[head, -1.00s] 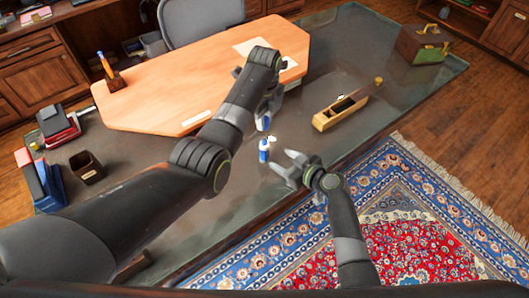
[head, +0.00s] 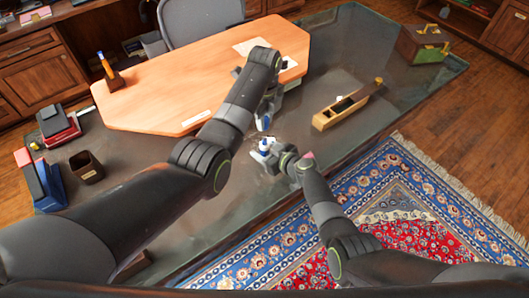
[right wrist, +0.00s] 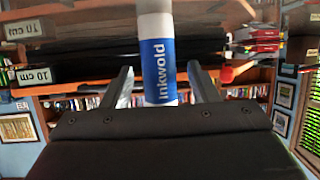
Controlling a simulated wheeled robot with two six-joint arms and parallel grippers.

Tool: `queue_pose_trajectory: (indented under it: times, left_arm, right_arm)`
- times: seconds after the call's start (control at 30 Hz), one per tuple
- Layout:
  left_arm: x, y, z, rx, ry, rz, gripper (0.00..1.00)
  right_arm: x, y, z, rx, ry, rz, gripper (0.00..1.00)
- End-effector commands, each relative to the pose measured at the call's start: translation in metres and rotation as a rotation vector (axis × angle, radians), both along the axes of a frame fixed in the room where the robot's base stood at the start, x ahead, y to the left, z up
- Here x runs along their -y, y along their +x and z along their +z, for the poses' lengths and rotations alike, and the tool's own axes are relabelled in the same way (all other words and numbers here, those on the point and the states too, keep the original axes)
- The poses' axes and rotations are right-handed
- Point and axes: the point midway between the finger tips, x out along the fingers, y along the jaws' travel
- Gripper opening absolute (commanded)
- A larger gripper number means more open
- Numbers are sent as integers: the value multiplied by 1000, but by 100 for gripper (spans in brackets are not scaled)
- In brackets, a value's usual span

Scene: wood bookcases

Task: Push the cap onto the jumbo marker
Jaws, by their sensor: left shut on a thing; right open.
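The jumbo marker (head: 265,144), white with a blue band, stands upright on the glass desk, partly hidden by my right gripper (head: 263,154). In the right wrist view the marker (right wrist: 160,70) reads "inkwold" and stands between the two open fingers of my right gripper (right wrist: 161,80); gaps show on both sides. My left gripper (head: 266,108) is higher and a little behind, shut on a small blue piece (head: 263,123), which looks like the cap. The cap is largely hidden by the gripper and hangs just above the marker in the picture.
A wooden hand plane (head: 346,106) lies to the right on the glass desk (head: 225,205). A wooden desk pad (head: 160,95) lies behind. A green box (head: 422,43) sits at the far right.

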Motion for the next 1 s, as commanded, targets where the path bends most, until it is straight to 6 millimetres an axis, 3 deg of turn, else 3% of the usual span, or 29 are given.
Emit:
queue_pose_trajectory:
  times: [0.33, 0.77, 1.0]
  left_arm:
    - [0, 0, 0, 0, 0, 0, 2]
    - [0, 0, 0, 0, 0, 0, 2]
    - [0, 0, -8, -2, 0, 0, 2]
  right_arm:
    - [-1, 1, -1, 0, -1, -1, 54]
    - [-1, 1, -1, -1, -1, 0, 0]
    - [-1, 1, -1, -1, -1, 0, 0]
